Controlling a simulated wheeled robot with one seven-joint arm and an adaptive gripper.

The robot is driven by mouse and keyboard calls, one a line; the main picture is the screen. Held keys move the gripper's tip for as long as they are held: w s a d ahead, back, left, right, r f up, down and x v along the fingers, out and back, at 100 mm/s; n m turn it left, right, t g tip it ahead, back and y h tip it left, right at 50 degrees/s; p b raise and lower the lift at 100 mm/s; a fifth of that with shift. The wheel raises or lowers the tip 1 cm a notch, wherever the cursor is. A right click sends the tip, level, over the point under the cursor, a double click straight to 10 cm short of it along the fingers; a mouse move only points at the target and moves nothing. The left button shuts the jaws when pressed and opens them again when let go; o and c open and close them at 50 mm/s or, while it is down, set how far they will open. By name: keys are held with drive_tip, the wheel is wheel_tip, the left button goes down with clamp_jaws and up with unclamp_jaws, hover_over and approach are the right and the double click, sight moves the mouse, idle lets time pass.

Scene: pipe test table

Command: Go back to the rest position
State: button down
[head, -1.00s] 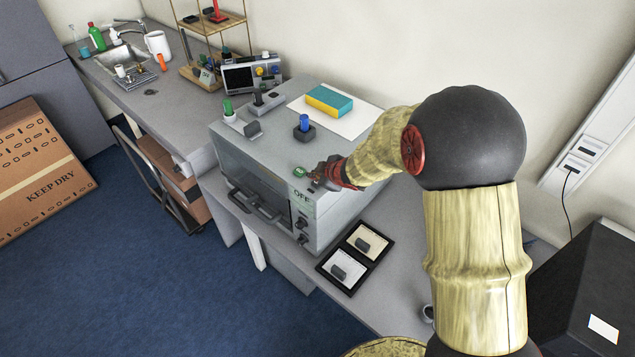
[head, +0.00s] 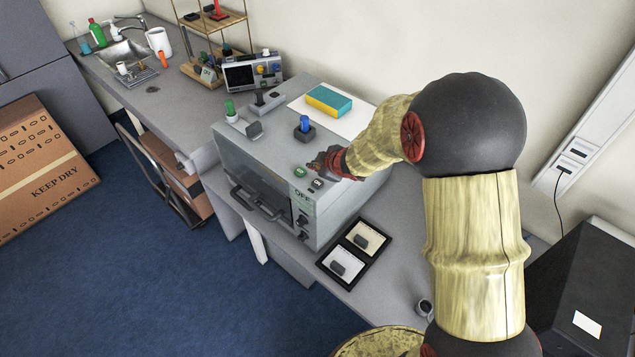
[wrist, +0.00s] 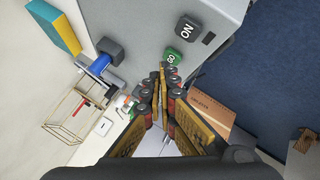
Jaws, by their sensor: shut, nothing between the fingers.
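My gripper (head: 318,165) is shut and empty in the head view, above the top of a grey box-shaped machine (head: 345,200). Its fingertips also show close together in the wrist view (wrist: 166,72). A green button (head: 300,172) and a small dark switch (head: 317,184) lie just in front of it, uncovered. In the wrist view the green button (wrist: 173,58) reads GO and the dark switch (wrist: 187,29) reads ON. An OFF label is near the machine's front edge. My arm reaches in from the right.
A black two-part tray (head: 354,253) holds small dark pieces on the table. A black box (head: 590,290) stands at right.

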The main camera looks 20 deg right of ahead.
idle(0.4)
drive_tip(key=s+d+f+m+g+h, duration=0.2)
drive_tip(key=s+d+f+m+h, duration=0.15)
drive_tip(key=s+d, duration=0.25)
drive_tip(key=s+d+r+m+g+h+b, duration=0.2)
drive_tip(key=s+d+m+g+b, duration=0.15)
drive_tip(key=s, duration=0.75)
drive_tip(key=s+a+r+m+t+y+b, duration=0.1)
drive_tip(key=s+a+b, duration=0.3)
drive_tip(key=s+b, duration=0.4)
drive_tip(key=s+a+r+m+t+y+b, duration=0.1)
drive_tip(key=s+a+m+b, duration=0.3)
drive_tip(key=s+b, duration=0.5)
drive_tip(key=s+y, duration=0.1)
drive_tip(key=s, duration=0.2)
drive_tip(key=shift+a+r, duration=0.35)
drive_tip(key=shift+a, duration=0.05)
drive_tip(key=c, duration=2.5)
unclamp_jaws()
